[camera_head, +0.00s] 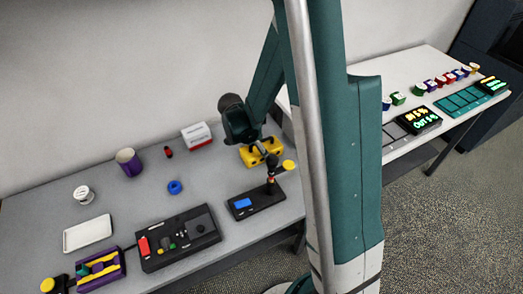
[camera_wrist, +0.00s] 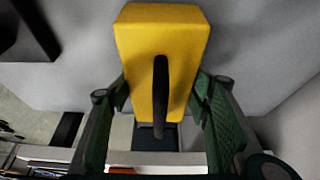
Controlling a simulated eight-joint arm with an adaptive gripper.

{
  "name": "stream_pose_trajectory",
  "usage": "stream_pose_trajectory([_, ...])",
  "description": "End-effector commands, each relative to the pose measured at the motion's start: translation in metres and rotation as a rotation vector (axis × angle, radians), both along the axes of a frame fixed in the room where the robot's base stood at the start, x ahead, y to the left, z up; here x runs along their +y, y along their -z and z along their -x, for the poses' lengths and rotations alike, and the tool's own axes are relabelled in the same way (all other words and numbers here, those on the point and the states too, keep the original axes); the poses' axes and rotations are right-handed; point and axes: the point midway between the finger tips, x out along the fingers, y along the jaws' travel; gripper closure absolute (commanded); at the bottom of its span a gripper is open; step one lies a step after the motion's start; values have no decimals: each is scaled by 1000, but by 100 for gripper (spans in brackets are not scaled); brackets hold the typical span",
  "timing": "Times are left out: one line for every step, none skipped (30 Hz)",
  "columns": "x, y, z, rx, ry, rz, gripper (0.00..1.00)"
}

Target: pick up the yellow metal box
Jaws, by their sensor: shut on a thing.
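The yellow metal box (camera_head: 262,153) is near the right end of the grey desk in the head view, under my gripper (camera_head: 257,141). Dark fingers partly cover it there. In the wrist view the yellow box (camera_wrist: 136,62) fills the upper middle, with a long dark bar along its centre. My gripper (camera_wrist: 161,92) has its green fingers shut on the box, one at each side. I cannot tell whether the box touches the desk or is just above it.
A black stand with a blue patch (camera_head: 244,203) is close in front of the box. A red and white box (camera_head: 197,135) stands to its left. A purple mug (camera_head: 129,162), blue ring (camera_head: 175,187) and black tray (camera_head: 178,238) are further left. Open desk surface lies between them.

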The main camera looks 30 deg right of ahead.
Motion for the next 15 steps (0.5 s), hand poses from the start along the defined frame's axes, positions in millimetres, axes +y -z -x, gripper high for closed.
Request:
stream_pose_trajectory([0, -1, 0, 0, 0, 0, 77])
stream_pose_trajectory([0, -2, 0, 0, 0, 0, 77])
stream_pose_trajectory([0, -3, 0, 0, 0, 0, 77])
stream_pose_trajectory([0, -5, 0, 0, 0, 0, 77])
stream_pose_trajectory([0, -6, 0, 0, 0, 0, 77])
stream_pose_trajectory([0, -9, 0, 0, 0, 0, 77])
stream_pose_trajectory([0, -11, 0, 0, 0, 0, 77])
stream_pose_trajectory([0, -13, 0, 0, 0, 0, 77])
stream_pose_trajectory([0, -16, 0, 0, 0, 0, 77])
stream_pose_trajectory([0, -19, 0, 0, 0, 0, 77])
stream_pose_trajectory([0, -22, 0, 0, 0, 0, 77])
stream_pose_trajectory([0, -26, 0, 0, 0, 0, 77])
stream_pose_trajectory([0, -30, 0, 0, 0, 0, 77])
stream_pose_trajectory([0, -33, 0, 0, 0, 0, 77])
stream_pose_trajectory([0, -38, 0, 0, 0, 0, 77])
